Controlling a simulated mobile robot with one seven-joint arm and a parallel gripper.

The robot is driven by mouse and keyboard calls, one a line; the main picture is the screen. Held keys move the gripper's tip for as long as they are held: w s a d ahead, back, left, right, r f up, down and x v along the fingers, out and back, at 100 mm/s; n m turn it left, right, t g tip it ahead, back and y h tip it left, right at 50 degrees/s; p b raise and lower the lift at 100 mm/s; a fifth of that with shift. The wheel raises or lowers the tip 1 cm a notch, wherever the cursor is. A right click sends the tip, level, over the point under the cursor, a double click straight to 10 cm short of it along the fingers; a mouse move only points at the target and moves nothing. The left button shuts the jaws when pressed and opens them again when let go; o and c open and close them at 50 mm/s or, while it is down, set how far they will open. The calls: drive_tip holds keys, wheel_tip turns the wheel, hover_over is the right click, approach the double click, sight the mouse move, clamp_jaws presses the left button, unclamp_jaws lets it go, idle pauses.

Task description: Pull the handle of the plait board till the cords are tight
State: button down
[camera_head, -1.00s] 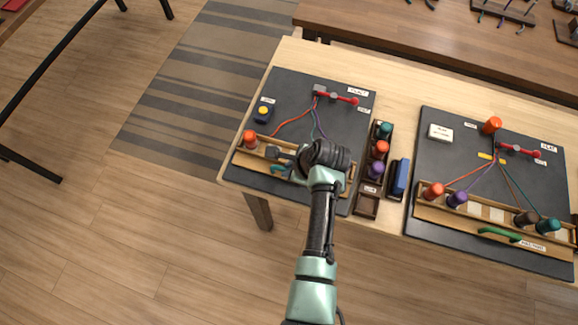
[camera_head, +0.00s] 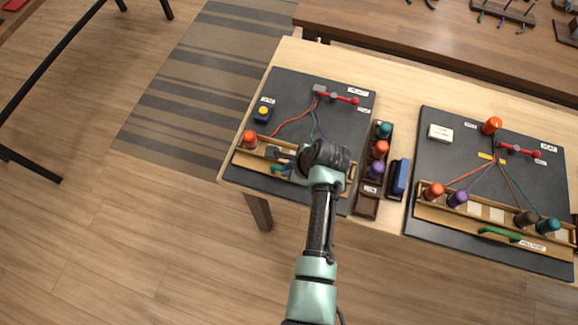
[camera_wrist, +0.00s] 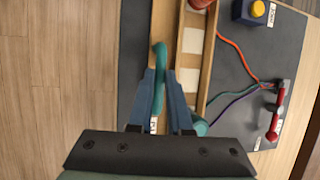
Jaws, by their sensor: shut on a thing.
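The left plait board (camera_head: 353,125) is a dark slab with a wooden tray (camera_head: 262,150) along its near edge. My gripper (camera_wrist: 161,74) has its two blue fingers closed around the teal handle (camera_wrist: 160,50) at that tray. A red clamp (camera_head: 340,97) sits at the board's far side. From it an orange cord (camera_wrist: 238,56) runs in a curve to the orange bobbin (camera_head: 250,139). A purple cord (camera_wrist: 233,97) runs toward a teal bobbin (camera_wrist: 199,126). In the head view my arm hides the tray's right part and most of the handle.
A rack of coloured bobbins (camera_head: 384,131) and a blue block (camera_head: 399,178) stand just right of the board. Farther right is a second board (camera_head: 440,155) with several cords and a green handle (camera_head: 498,234). A blue box with a yellow button (camera_head: 263,112) sits at the upper left.

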drive_tip(key=s+p, duration=0.1)
drive_tip(key=s, duration=0.1)
drive_tip(key=s+a+p, duration=0.1)
drive_tip(key=s+p, duration=0.1)
drive_tip(key=shift+a+r, duration=0.1)
drive_tip(key=shift+r, duration=0.1)
drive_tip(key=shift+s+a+f+p, duration=0.1)
drive_tip(key=shift+s+p, duration=0.05)
drive_tip(key=shift+p, duration=0.25)
drive_tip(key=shift+f, duration=0.2)
drive_tip(key=c, duration=0.8)
unclamp_jaws()
drive_tip(key=shift+s, duration=0.15)
drive_tip(key=shift+c, duration=0.2)
drive_tip(key=shift+r, duration=0.1)
drive_tip(key=shift+r, duration=0.1)
